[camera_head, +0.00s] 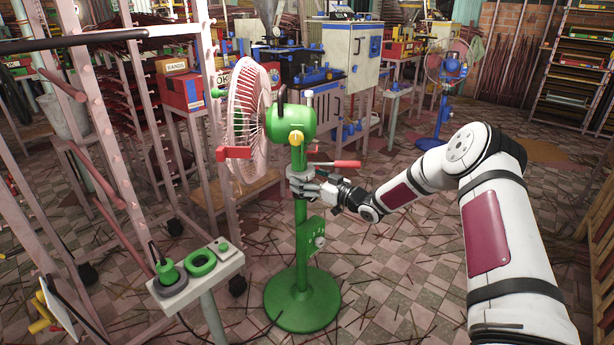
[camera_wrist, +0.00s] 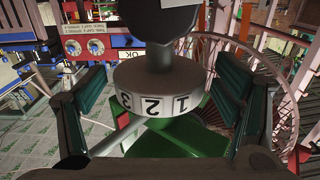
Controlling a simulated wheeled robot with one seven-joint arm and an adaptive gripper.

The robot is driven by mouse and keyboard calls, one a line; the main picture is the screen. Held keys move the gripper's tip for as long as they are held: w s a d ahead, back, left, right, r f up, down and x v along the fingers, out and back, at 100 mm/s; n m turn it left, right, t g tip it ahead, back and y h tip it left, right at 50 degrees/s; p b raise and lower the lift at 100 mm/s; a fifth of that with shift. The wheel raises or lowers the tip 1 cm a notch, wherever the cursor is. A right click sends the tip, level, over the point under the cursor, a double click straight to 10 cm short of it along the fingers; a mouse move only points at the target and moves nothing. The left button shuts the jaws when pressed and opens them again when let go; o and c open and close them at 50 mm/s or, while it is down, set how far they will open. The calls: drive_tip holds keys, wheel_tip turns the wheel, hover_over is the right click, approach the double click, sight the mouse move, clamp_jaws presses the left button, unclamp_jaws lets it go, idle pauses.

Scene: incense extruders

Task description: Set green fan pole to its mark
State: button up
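The green fan (camera_head: 290,122) with a pale wire cage stands upright on its green pole (camera_head: 302,240) and round base. A pale collar (camera_head: 300,175) sits on the pole below the motor; in the wrist view the collar (camera_wrist: 158,98) carries the numbers 1, 2 and 3, seen upside down. My gripper (camera_head: 308,187) is at the collar, coming from the right. In the wrist view its fingers (camera_wrist: 160,80) are spread on both sides of the collar, with narrow gaps; contact is not clear. A red-handled lever (camera_head: 345,164) sticks out to the right just above my gripper. I cannot tell which number is set.
A small white stand (camera_head: 200,285) with green rings is left of the fan base. Pink racks (camera_head: 110,150) stand close on the left. A blue fan (camera_head: 445,80) is farther back right. The tiled floor (camera_head: 400,270) has thin sticks scattered on it.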

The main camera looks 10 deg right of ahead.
drive_tip(key=shift+r, duration=0.3)
drive_tip(key=shift+s+d, duration=0.15)
drive_tip(key=v, duration=1.1)
drive_tip(key=shift+s, duration=0.25)
drive_tip(key=shift+d+f, duration=0.1)
drive_tip(key=shift+d, duration=0.05)
